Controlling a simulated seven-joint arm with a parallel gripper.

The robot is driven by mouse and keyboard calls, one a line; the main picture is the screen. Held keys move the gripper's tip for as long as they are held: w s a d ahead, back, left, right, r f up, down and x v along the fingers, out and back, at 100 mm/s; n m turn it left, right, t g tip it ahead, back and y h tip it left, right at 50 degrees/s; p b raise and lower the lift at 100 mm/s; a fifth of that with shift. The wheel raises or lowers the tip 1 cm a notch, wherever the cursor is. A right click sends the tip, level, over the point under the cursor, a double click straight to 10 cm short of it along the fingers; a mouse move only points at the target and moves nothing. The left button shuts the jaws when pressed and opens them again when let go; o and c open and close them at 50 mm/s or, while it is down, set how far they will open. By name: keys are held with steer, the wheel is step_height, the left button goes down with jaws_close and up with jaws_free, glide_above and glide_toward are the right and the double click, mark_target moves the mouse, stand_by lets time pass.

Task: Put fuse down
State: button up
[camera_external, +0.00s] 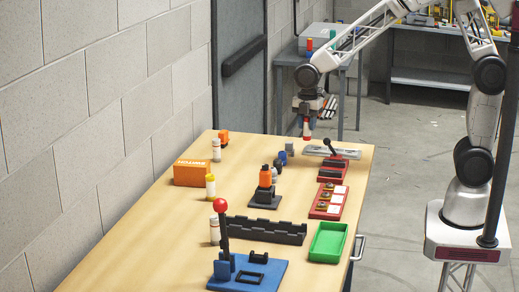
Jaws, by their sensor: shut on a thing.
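My gripper (307,117) hangs above the far end of the wooden table, pointing down. It is shut on a small reddish cylinder with a pale part, the fuse (306,132), which hangs below the fingers. The fuse seems to be above the tabletop, close to a small grey block; the exact gap cannot be told from this view. The fingers are small here and partly hidden by the gripper body.
Near the gripper stand a grey plate with a red-based lever (332,155) and blue-and-grey parts (282,158). Nearer are a red panel (328,202), green tray (327,242), black rack (265,231), blue lever base (247,272) and orange box (191,173). The table's near left is clear.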

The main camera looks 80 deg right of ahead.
steer(key=shift+a, duration=0.15)
steer(key=s+a+f+n, duration=0.1)
steer(key=a+n, duration=0.4)
steer(key=a, duration=1.2)
steer(key=s+a+f+n, duration=0.15)
steer(key=a+n, duration=0.25)
steer(key=a, duration=1.4)
steer(key=s+a+f+n, duration=0.1)
steer(key=s+a+n, duration=0.3)
steer(key=s+a, duration=0.6)
steer(key=s+a+f+n, duration=0.1)
steer(key=s+a+n, duration=0.3)
steer(key=s+a, duration=0.6)
steer(key=a, duration=0.8)
steer(key=shift+a+n, duration=0.3)
steer(key=shift+n, duration=0.1)
steer(key=shift+f, duration=0.1)
steer(key=w+a+f, duration=0.1)
steer(key=w+a, duration=0.7)
steer(key=a, duration=0.5)
steer(key=shift+w+a+f, duration=0.2)
steer(key=shift+a+f, duration=0.05)
steer(key=shift+a, duration=0.05)
steer(key=shift+f, duration=1.75)
